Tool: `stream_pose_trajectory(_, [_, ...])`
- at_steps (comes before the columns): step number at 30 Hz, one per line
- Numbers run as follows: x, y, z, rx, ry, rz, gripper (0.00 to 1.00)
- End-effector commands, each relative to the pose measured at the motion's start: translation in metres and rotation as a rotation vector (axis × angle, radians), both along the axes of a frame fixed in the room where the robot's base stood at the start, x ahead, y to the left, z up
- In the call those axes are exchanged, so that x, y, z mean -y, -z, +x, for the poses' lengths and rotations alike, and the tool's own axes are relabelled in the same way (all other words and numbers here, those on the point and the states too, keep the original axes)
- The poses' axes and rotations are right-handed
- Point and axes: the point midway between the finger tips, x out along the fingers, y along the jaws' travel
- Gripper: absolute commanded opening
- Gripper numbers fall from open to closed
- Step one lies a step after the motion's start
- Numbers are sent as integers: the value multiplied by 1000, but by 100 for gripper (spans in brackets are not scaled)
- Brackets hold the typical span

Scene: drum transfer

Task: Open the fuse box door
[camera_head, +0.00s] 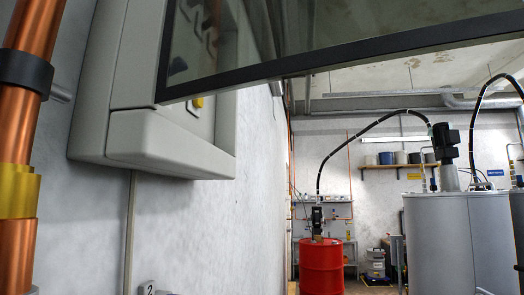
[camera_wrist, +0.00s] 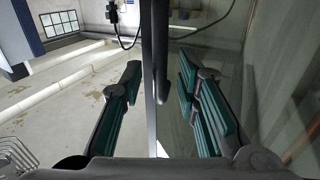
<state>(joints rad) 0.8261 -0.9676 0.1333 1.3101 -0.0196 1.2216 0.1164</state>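The grey fuse box (camera_head: 165,148) is on the left wall in the head view. Its door (camera_head: 330,62), a dark-framed glass panel, stands swung out from the box and reaches across the top of the picture to the right edge. Part of the interior shows below the door, with a small yellow part (camera_head: 197,103). In the wrist view my gripper (camera_wrist: 162,85) has its teal-padded fingers apart. The dark edge of the door (camera_wrist: 154,50) runs upright between them, with the glass on the right. I cannot tell whether a finger touches it. My gripper is outside the head view.
Copper pipes (camera_head: 17,130) run up the wall left of the box. A red drum (camera_head: 321,266) and a large grey tank (camera_head: 455,245) stand farther back on the right. A shelf (camera_head: 390,166) hangs on the far wall.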

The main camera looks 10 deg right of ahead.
Motion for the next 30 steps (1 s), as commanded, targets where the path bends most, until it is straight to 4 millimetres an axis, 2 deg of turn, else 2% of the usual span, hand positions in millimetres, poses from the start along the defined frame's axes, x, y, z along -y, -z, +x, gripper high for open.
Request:
stream_pose_trajectory(5, [-9, 0, -9, 1, 0, -1, 29])
stream_pose_trajectory(15, [-55, 0, -56, 3, -2, -3, 29])
stream_pose_trajectory(21, [-75, 0, -78, 3, -1, -3, 29])
stream_pose_trajectory(30, [-84, 0, -87, 1, 0, -1, 29])
